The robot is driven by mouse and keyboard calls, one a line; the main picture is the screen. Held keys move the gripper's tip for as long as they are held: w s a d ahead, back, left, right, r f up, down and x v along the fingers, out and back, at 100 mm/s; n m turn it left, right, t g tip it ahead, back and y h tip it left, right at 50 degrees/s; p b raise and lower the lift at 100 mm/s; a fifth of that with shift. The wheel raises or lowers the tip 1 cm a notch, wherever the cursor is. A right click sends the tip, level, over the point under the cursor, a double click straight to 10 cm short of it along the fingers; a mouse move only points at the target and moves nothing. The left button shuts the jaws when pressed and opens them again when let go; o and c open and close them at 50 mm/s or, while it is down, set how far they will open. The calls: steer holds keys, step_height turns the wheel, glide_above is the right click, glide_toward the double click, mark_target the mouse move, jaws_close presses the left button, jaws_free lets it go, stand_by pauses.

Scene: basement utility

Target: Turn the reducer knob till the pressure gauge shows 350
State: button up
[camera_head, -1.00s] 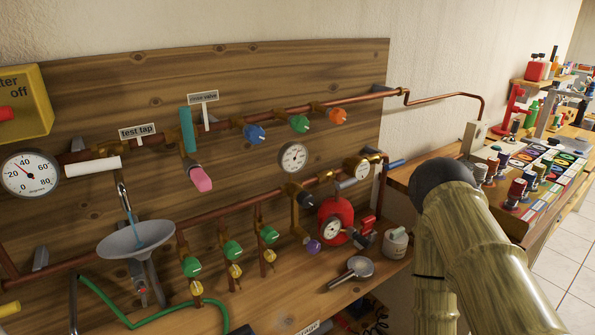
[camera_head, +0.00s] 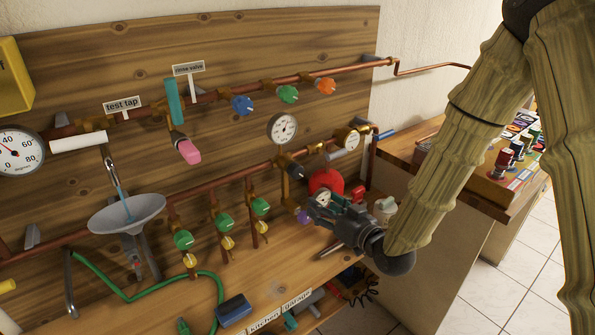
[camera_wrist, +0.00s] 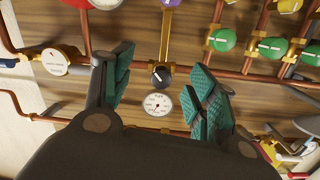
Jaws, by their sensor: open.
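The small black knob (camera_head: 293,170), which looks like the reducer knob, sits on a brass fitting on the lower copper pipe. A round white pressure gauge (camera_head: 283,128) is above it on the board; its needle is too small to read. My gripper (camera_head: 322,212) is open in front of the board, low and right of the knob, by the purple knob (camera_head: 303,216). In the upside-down wrist view the black knob (camera_wrist: 160,77) and gauge (camera_wrist: 158,104) show between the open teal-padded fingers (camera_wrist: 164,72), apart from them.
Green knobs (camera_head: 222,222) are left of the black knob. A red tank (camera_head: 326,181) and another gauge (camera_head: 347,139) are to its right. A sink bowl (camera_head: 127,213) and green hose (camera_head: 120,290) are further left. A side bench (camera_head: 490,205) is at right.

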steer(key=y, duration=0.1)
glide_toward(299, 173)
steer(key=shift+n+t, duration=0.3)
steer(key=p+x, duration=0.3)
steer(key=x, duration=0.8)
steer(key=c, duration=1)
steer(key=shift+f, duration=0.15)
steer(key=shift+c, duration=0.2)
